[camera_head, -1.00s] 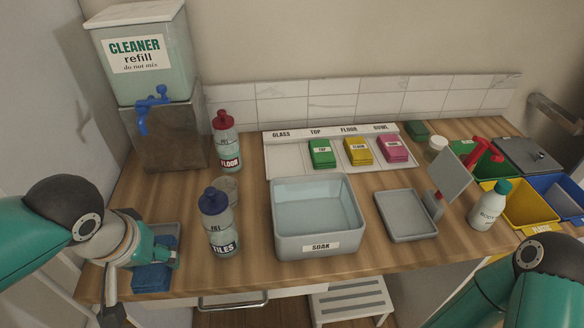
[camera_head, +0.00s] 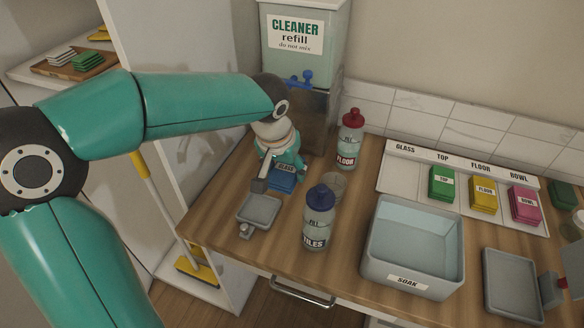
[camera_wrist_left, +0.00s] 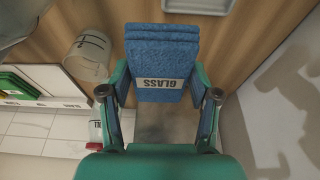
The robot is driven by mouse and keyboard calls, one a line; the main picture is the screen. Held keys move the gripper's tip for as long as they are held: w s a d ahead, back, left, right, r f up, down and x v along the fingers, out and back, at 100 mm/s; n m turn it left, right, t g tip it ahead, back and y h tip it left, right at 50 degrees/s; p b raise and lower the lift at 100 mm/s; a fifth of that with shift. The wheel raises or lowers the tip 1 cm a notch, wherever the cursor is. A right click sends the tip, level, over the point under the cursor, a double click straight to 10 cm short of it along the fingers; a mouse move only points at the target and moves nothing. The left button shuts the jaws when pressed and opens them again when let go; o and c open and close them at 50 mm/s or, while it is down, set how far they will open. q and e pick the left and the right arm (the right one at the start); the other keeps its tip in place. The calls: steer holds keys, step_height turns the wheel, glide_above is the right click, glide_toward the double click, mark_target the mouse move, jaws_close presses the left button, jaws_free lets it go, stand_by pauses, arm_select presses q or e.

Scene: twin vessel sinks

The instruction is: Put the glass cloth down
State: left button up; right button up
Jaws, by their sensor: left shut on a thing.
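The folded blue cloth labelled GLASS (camera_head: 284,177) is in my left gripper (camera_head: 280,168), behind the small grey tray near the counter's left end. In the left wrist view the cloth (camera_wrist_left: 162,50) lies between the two fingers of that gripper (camera_wrist_left: 160,92), its label upside down. I cannot tell how high the cloth is above the counter. The labelled board (camera_head: 396,172) has a bare GLASS space at its left end; green, yellow and pink cloths stand in its other spaces. My right gripper is not in view.
The grey tray (camera_head: 258,211) is empty. A clear cup (camera_head: 334,186), the blue-capped TILES bottle (camera_head: 318,222) and the red-capped FLOOR bottle (camera_head: 350,140) stand between cloth and board. The SOAK basin (camera_head: 408,281) is in front of the board. The cleaner tank (camera_head: 303,45) stands behind.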

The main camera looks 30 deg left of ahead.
arm_select(q)
steer(key=w, duration=0.2)
steer(key=w+a+p, duration=0.1)
steer(key=w, duration=0.2)
steer(key=shift+w+a, duration=0.2)
steer(key=shift+w, duration=0.1)
steer(key=shift+s+f, duration=0.15)
steer(key=shift+f, duration=3.35)
steer(key=shift+f+b, duration=0.25)
steer(key=shift+b, duration=0.15)
steer(key=o, duration=1.1)
steer(key=shift+r, duration=0.15)
steer(key=shift+c, duration=0.2)
